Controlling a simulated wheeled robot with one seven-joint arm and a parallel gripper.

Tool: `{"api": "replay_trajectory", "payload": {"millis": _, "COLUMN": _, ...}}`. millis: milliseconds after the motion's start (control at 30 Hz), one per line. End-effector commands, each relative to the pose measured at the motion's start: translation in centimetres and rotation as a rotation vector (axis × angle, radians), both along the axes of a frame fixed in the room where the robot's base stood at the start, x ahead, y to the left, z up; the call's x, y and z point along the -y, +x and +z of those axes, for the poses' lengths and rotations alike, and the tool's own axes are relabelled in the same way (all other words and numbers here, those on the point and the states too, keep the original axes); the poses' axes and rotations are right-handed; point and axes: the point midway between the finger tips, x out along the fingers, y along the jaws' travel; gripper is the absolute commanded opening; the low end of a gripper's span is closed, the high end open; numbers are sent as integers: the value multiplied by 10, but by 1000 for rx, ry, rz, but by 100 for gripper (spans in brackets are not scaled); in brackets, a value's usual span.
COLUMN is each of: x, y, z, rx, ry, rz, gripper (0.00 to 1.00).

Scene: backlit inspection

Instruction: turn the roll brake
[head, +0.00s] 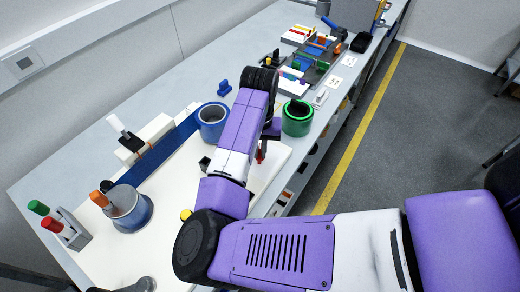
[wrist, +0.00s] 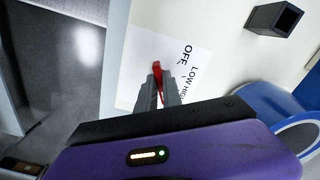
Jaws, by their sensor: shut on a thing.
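The roll brake shows as a red lever (wrist: 157,68) beside a white label (wrist: 205,60) printed OFF, LOW and HIGH. In the wrist view my gripper (wrist: 158,92) is shut on the red lever, with its red tip showing beyond the fingertips. The lever's tip lies to the left of the word OFF; which mark it is set to I cannot tell. In the head view my gripper (head: 262,148) is over the right edge of the white panel, partly hidden by my arm, and a bit of the red lever (head: 261,158) shows below it.
A blue strip (head: 160,152) runs along the panel. A dark square tube (wrist: 274,19) stands near the lever. Trays and tools lie farther back.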

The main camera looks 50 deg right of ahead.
Motion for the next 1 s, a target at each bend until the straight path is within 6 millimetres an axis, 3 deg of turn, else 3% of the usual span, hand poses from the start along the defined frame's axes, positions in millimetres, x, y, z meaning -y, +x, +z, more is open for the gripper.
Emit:
{"api": "replay_trajectory", "payload": {"millis": 500, "x": 0, "y": 0, "z": 1, "rx": 1, "ry": 1, "rz": -23, "gripper": 0}}
{"api": "replay_trajectory", "payload": {"millis": 533, "x": 0, "y": 0, "z": 1, "rx": 1, "ry": 1, "rz": -23, "gripper": 14}}
{"api": "replay_trajectory", "payload": {"millis": 633, "x": 0, "y": 0, "z": 1, "rx": 1, "ry": 1, "rz": -23, "gripper": 32}}
{"api": "replay_trajectory", "payload": {"millis": 1000, "x": 0, "y": 0, "z": 4, "rx": 1, "ry": -1, "rz": -22, "gripper": 32}}
